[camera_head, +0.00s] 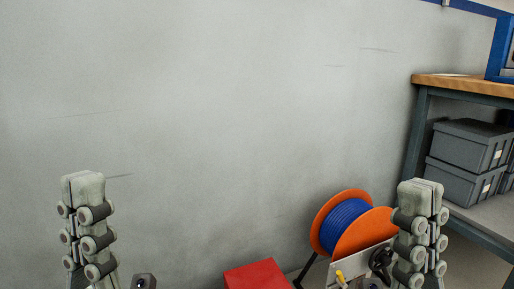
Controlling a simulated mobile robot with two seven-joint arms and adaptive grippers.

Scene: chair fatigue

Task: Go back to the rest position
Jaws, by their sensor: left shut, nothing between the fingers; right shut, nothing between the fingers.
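My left gripper (84,186) points upward at the lower left, its grey fingers pressed together with nothing between them. My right gripper (421,194) points upward at the lower right, also shut and empty. Both are raised in front of a bare grey wall (220,120). The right gripper overlaps the right edge of an orange cable reel from this viewpoint. I cannot tell the gap between them. The lower parts of both arms are cut off by the bottom edge.
The orange reel (371,231) with blue cable (346,222) stands at lower right. A red object (256,275) shows at bottom centre. A workbench (464,85) at right has grey boxes (465,147) on its shelf. The space between the grippers looks free above the red object.

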